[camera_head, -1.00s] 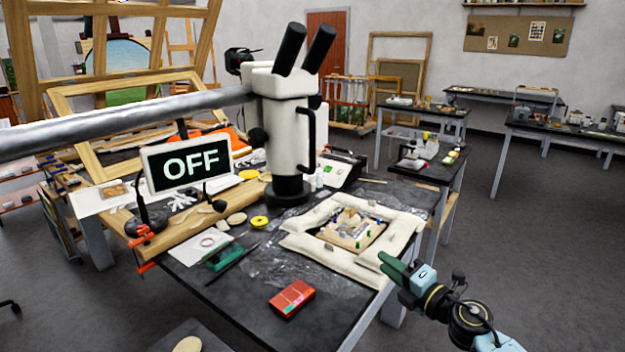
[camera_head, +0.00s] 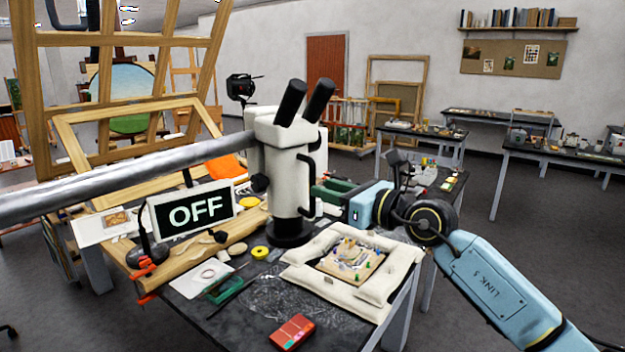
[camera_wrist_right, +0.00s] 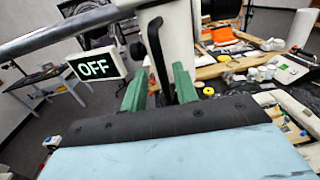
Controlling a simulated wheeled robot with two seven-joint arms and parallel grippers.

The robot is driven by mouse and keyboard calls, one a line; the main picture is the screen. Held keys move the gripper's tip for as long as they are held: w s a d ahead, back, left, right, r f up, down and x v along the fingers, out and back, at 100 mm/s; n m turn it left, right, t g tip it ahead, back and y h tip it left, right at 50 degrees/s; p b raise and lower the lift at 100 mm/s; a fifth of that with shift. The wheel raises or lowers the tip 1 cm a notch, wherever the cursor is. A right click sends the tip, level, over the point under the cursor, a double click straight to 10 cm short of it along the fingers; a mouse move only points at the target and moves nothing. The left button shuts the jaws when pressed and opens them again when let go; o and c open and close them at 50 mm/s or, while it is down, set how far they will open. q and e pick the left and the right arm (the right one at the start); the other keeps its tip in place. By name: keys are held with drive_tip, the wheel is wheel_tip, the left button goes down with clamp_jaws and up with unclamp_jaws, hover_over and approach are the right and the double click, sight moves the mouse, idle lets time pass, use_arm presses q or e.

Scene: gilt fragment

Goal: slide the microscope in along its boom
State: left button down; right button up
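The white microscope (camera_head: 283,165) with black eyepieces hangs upright from a grey metal boom (camera_head: 130,173) that comes in from the left. A black handle (camera_head: 309,182) is on its right side. My right gripper (camera_head: 334,190) is just right of that handle in the head view, partly hidden by its own wrist. In the right wrist view, its two green fingers (camera_wrist_right: 159,88) are spread apart, with the black handle (camera_wrist_right: 156,50) showing between and ahead of them. I cannot tell whether they touch it. My left gripper is in neither view.
An OFF sign (camera_head: 194,209) stands left of the microscope. White cushions (camera_head: 300,277) surround a small fragment (camera_head: 352,260) on the black table (camera_head: 250,318), right of the microscope's lower end. A red box (camera_head: 292,332) lies near the table's front edge.

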sight(312, 210)
drive_tip(key=shift+x, duration=2.35)
drive_tip(key=shift+d, duration=0.1)
drive_tip(key=shift+c, duration=0.3)
clamp_jaws()
